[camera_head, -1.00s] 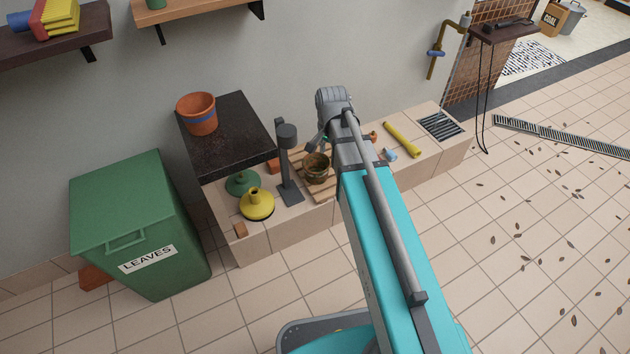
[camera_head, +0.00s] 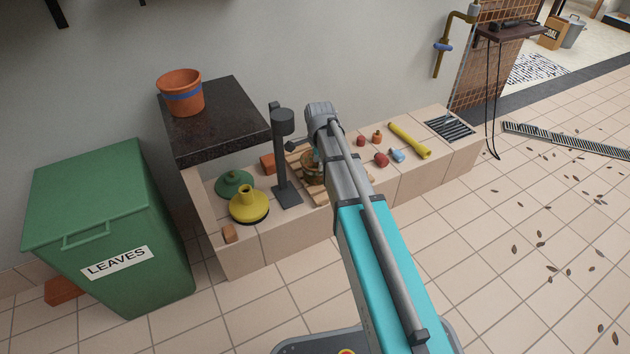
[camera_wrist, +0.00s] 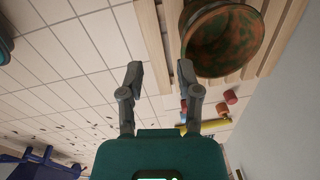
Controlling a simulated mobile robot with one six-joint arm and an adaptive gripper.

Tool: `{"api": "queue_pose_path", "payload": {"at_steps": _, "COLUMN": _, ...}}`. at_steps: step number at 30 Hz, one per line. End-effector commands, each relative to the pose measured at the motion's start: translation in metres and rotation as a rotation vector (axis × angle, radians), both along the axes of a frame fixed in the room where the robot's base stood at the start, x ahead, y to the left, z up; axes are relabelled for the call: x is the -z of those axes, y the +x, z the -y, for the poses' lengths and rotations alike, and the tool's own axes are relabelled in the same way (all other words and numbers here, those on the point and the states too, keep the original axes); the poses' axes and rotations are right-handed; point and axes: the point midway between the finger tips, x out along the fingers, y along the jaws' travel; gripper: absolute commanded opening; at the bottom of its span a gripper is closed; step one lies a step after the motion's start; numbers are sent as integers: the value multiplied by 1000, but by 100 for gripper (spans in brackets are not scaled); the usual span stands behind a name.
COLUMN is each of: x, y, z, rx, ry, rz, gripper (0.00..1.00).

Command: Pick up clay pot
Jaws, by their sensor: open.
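A brown-green mottled clay pot (camera_head: 309,172) stands on a wooden slatted rack (camera_head: 325,198) on the tiled ledge, partly hidden behind my arm in the head view. In the wrist view the pot (camera_wrist: 222,40) is at the top right, its open mouth and mottled inside facing the camera. My gripper (camera_wrist: 160,72) is open and empty, its fingertips just below and to the left of the pot's rim. The right finger looks close to the rim; I cannot tell whether it touches. An orange pot with a blue band (camera_head: 181,92) stands on the dark counter.
A grey stand (camera_head: 284,155) rises left of the pot. A yellow funnel-shaped thing (camera_head: 249,204) and a green one (camera_head: 234,184) sit further left. A yellow tube (camera_head: 409,140) and small red and blue pieces lie right. A green leaves bin (camera_head: 100,230) stands far left.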

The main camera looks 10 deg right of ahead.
Motion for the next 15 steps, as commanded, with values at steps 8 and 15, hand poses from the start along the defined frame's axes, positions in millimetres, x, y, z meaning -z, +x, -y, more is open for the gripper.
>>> {"api": "queue_pose_path", "payload": {"at_steps": 8, "x": 20, "y": 30, "z": -5, "rx": 204, "ry": 16, "rz": 6, "gripper": 44}}
{"api": "queue_pose_path", "payload": {"at_steps": 15, "x": 20, "y": 35, "z": -6, "rx": 259, "ry": 20, "rz": 7, "gripper": 44}}
